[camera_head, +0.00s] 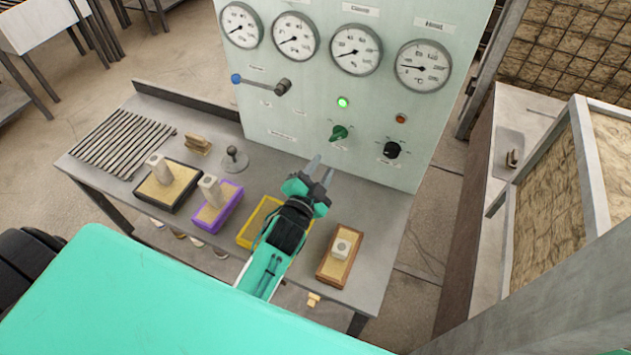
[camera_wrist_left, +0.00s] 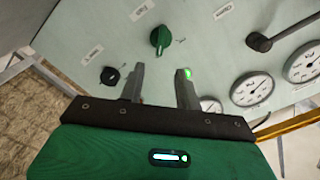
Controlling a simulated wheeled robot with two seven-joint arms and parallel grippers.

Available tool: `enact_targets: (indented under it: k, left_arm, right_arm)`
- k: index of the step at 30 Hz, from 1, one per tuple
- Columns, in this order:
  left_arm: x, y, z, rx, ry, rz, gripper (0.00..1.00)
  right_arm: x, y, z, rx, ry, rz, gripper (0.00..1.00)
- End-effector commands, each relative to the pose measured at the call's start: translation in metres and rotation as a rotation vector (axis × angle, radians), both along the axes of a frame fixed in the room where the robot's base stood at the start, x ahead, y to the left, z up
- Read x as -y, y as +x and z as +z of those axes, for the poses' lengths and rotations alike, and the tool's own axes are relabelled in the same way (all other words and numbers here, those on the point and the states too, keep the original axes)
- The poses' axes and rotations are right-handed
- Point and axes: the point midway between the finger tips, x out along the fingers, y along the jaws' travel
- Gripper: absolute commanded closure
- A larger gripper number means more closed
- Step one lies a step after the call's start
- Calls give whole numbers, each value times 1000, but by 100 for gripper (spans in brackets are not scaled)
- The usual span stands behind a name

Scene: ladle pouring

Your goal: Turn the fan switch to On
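The upright pale green panel (camera_head: 300,110) carries a green rotary knob (camera_head: 339,132) and a black rotary knob (camera_head: 391,149) to its right. My right gripper is not in view.
A green lamp (camera_head: 343,102) is lit; a red-orange lamp (camera_head: 401,118) is beside it. Several gauges (camera_head: 356,50) and a lever (camera_head: 262,84) are on the panel. Black (camera_head: 168,186), purple (camera_head: 216,207), yellow (camera_head: 257,222) and brown (camera_head: 339,256) boxes stand on the grey table below.

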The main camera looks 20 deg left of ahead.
Motion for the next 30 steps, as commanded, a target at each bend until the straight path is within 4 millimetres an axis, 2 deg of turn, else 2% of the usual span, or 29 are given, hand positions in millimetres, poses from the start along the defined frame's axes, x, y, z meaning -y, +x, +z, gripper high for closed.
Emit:
enact_targets:
  k: [3, 9, 30]
  left_arm:
    - [-1, -16, -2, -1, 0, 0, 66]
    - [-1, -29, -1, 0, 1, 0, 66]
    - [-1, -31, 0, 0, 0, 0, 66]
  right_arm:
    - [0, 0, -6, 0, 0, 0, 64]
    - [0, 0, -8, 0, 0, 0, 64]
    - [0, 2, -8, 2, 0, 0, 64]
